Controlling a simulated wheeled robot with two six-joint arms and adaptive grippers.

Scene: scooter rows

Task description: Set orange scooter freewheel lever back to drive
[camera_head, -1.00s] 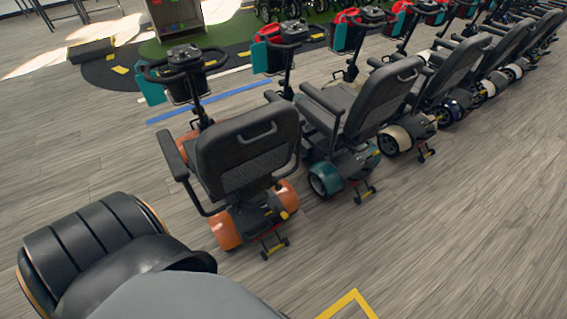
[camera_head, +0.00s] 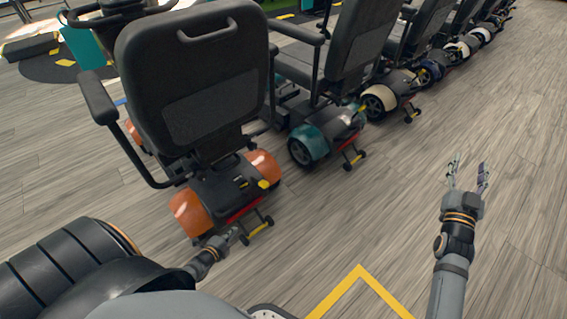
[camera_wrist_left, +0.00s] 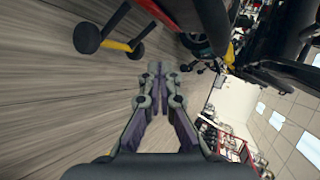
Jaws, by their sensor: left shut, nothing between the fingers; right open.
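The orange scooter (camera_head: 188,215) stands at the left of the head view with its back towards me. A yellow lever-like part (camera_head: 264,184) shows on its dark rear housing; I cannot tell its setting. My left gripper (camera_head: 230,234) is low behind the scooter, close to its rear anti-tip wheels (camera_head: 257,228). In the left wrist view, the left gripper (camera_wrist_left: 156,70) is shut and empty, with the anti-tip wheels (camera_wrist_left: 88,38) at the upper left. My right gripper (camera_head: 468,165) is open and empty over bare floor at the right, away from any scooter.
A teal scooter (camera_head: 309,146) stands just right of the orange one, and a row of further scooters (camera_head: 391,92) runs to the upper right. A yellow floor line (camera_head: 360,270) lies in front of me. The floor at the right is clear.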

